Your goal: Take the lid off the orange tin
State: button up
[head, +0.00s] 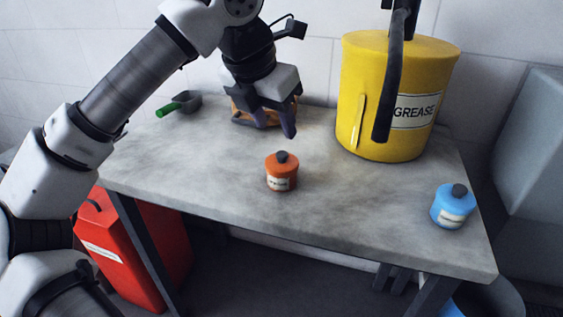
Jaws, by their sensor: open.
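The orange tin (281,181) stands upright near the middle of the grey table. Its orange lid (282,162) with a dark round knob (282,156) sits on top of it. A pale label is on its front. My gripper (276,128) is above the table, behind the tin in the picture and apart from it. Its fingers point down, are spread, and hold nothing that I can see.
A large yellow grease drum (368,105) with a black hose stands at the back right. A blue tin (453,207) is near the right edge. A green-handled scoop (181,104) and a partly hidden orange-brown object (240,115) lie at the back. The table (345,200) is clear around the orange tin.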

aim_at(281, 151)
jog(key=shift+a+b+x, duration=0.2)
jog(key=shift+b+x, duration=0.1)
jog(key=shift+x, duration=3.1)
jog(key=shift+s+f, duration=0.1)
jog(key=shift+s, duration=0.05)
grip_shut()
